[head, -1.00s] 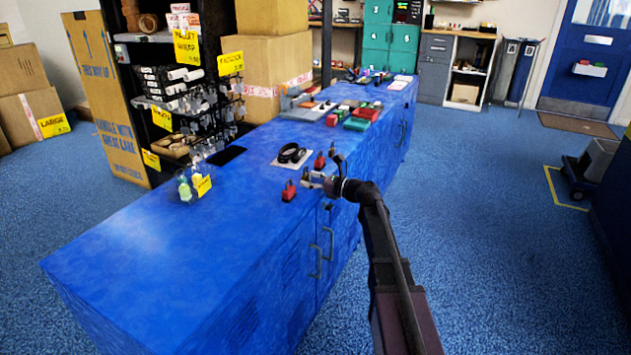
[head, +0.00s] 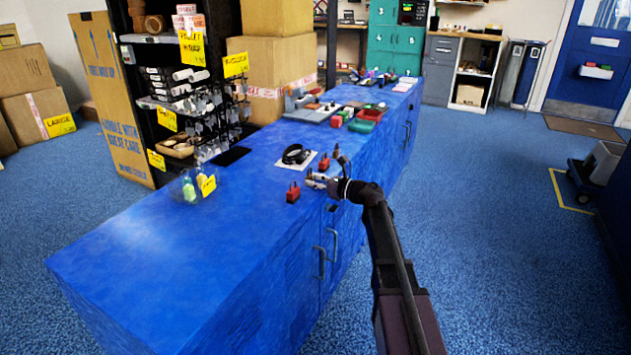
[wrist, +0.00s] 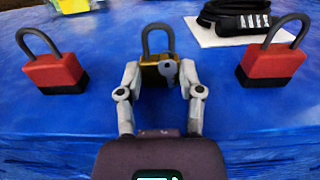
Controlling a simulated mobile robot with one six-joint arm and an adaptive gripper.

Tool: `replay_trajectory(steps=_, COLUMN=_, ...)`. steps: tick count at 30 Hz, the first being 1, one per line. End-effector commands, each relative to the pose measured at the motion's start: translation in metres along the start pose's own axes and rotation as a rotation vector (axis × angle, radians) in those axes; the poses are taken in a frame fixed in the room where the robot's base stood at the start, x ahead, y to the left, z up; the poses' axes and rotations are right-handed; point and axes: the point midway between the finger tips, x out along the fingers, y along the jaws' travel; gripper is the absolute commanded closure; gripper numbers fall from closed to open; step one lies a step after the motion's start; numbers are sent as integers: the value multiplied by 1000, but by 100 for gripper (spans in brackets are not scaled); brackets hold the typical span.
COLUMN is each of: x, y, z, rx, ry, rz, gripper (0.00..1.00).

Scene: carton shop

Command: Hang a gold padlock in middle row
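The gold padlock (wrist: 150,76) stands upright on the blue counter in the wrist view, its dark shackle up and a grey key-like piece on its front. My gripper (wrist: 160,80) has one finger on each side of it. The fingers are spread, close to its sides; contact is hard to make out. Red padlocks stand to the left (wrist: 57,72) and right (wrist: 270,64) of it. In the head view my gripper (head: 313,181) is low over the counter between the red padlocks (head: 293,193) and (head: 324,163), and mostly hides the gold one.
A black shelf rack (head: 190,85) with hooks and small hanging goods stands behind the blue counter (head: 150,260). A black cable lock (head: 296,154) lies on a white card. A small item with a yellow tag (head: 207,185) is farther left. The counter's near left is clear.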

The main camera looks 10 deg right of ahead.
Motion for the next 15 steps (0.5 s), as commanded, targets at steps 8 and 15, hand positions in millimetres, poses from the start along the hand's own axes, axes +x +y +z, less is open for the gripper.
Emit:
replay_trajectory(steps=8, x=0, y=0, z=0, rx=0, ry=0, rz=0, gripper=90)
replay_trajectory(steps=15, x=0, y=0, z=2, rx=0, ry=0, rz=0, gripper=90)
